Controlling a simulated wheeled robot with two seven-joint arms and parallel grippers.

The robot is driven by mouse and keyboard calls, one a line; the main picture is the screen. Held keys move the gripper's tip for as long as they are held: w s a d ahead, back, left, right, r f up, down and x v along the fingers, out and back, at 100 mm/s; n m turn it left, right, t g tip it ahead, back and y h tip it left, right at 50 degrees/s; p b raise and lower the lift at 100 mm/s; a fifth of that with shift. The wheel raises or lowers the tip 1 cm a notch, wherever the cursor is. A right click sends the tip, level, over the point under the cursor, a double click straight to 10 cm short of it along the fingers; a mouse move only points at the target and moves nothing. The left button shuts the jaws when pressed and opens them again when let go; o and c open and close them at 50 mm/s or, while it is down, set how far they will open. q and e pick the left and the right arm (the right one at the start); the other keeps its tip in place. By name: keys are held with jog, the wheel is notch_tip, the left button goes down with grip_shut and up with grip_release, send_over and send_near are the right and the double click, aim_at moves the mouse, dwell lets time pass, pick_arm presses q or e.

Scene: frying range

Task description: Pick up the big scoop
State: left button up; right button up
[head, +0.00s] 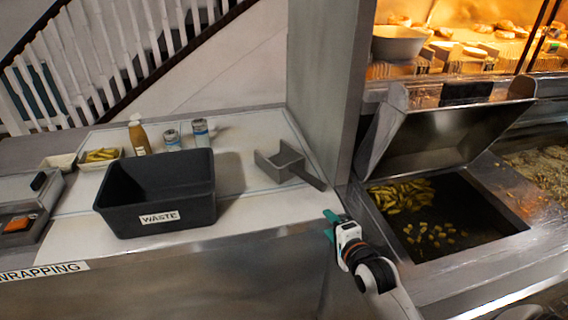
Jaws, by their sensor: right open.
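The big scoop (280,163) is a grey metal scoop lying on the white counter, right of the black waste bin. Its handle (308,179) points toward the lower right, to the foot of the grey pillar. My right gripper (331,225) is in front of the counter's front edge, below and to the right of the handle. Its teal fingers are apart and empty, and it does not touch the scoop. My left gripper is not in view.
The black WASTE bin (158,195) stands left of the scoop. Bottles, cans and small trays are behind it. A grey pillar (328,90) rises right of the scoop. A fryer bay with chips (402,194) and a raised metal lid (440,135) is at the right.

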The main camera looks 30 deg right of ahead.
aim_at(323, 188)
notch_tip(323, 188, up, 6)
jog(key=w+d+m+t, duration=0.1)
jog(key=m+t, duration=0.1)
jog(key=shift+h, duration=0.3)
jog(key=w, duration=0.1)
jog(key=w+p, duration=0.1)
jog(key=w, duration=0.1)
jog(key=w+d, duration=0.1)
jog(key=w, duration=0.1)
jog(key=shift+w+f, duration=0.2)
jog(key=shift+f, duration=0.15)
jog(key=shift+w+d+f+p, duration=0.15)
jog(key=shift+w+p, duration=0.3)
jog(key=shift+w, duration=0.35)
jog(key=w, duration=0.2)
jog(key=w+f, duration=0.1)
jog(key=w, duration=0.1)
jog(key=shift+d+p, duration=0.15)
jog(key=shift+p, duration=0.2)
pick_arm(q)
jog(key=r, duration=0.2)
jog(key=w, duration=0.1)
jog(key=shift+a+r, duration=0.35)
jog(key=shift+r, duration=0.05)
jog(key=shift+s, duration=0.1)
pick_arm(e)
grip_shut()
